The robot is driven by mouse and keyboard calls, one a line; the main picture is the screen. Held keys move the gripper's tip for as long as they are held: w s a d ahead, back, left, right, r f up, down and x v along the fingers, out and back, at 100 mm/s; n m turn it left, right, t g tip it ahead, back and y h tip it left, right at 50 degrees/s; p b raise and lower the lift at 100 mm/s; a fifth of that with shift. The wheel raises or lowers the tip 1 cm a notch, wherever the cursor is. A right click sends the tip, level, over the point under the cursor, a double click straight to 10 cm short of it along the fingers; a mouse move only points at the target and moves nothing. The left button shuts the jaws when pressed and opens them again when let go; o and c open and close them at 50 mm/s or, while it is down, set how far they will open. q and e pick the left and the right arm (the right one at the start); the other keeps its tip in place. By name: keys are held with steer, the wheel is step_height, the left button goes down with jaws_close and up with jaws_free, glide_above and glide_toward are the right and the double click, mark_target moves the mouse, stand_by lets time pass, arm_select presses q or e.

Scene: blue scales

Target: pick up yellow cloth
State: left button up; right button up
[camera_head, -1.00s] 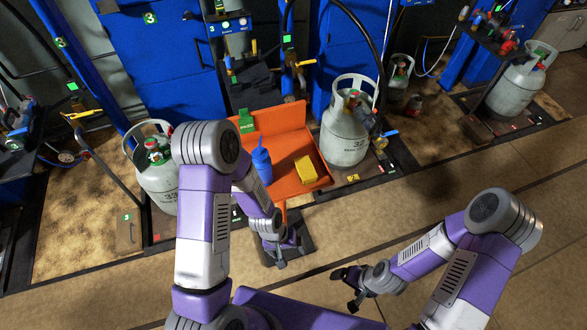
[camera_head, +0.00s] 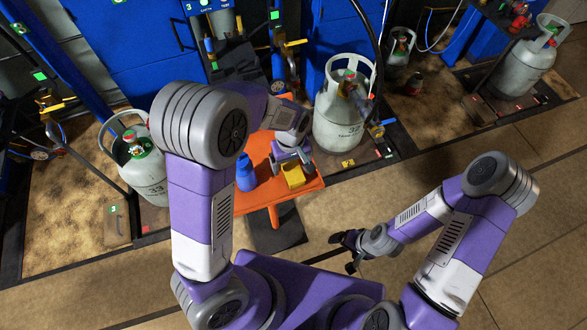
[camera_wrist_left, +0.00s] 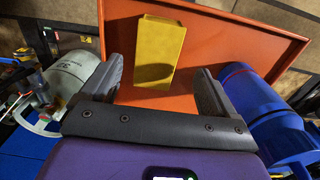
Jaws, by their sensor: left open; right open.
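The yellow cloth (camera_head: 294,177) is a folded block lying on the orange table (camera_head: 312,185). In the left wrist view the cloth (camera_wrist_left: 158,52) lies ahead of my left gripper, roughly between the lines of its two fingers. My left gripper (camera_head: 290,158) is over the table on the far side of the cloth and partly hides it in the head view. In the left wrist view the left gripper (camera_wrist_left: 157,90) is open with nothing between its fingers. My right gripper (camera_head: 349,248) is open and empty, over the floor away from the table.
A blue bottle (camera_head: 246,173) stands on the table left of the cloth; it is close beside a finger in the left wrist view (camera_wrist_left: 270,120). Grey gas cylinders stand right (camera_head: 340,115) and left (camera_head: 143,170) of the table. The front floor is clear.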

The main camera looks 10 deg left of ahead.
mark_target(293, 170)
arm_select(q)
steer(key=f+b, duration=0.1)
steer(key=f, duration=0.1)
steer(key=f+b, duration=0.1)
steer(key=f, duration=0.2)
steer(key=shift+w+d, duration=0.15)
steer(key=shift+w, duration=0.05)
steer(key=shift+r, duration=0.1)
steer(key=c, duration=1.1)
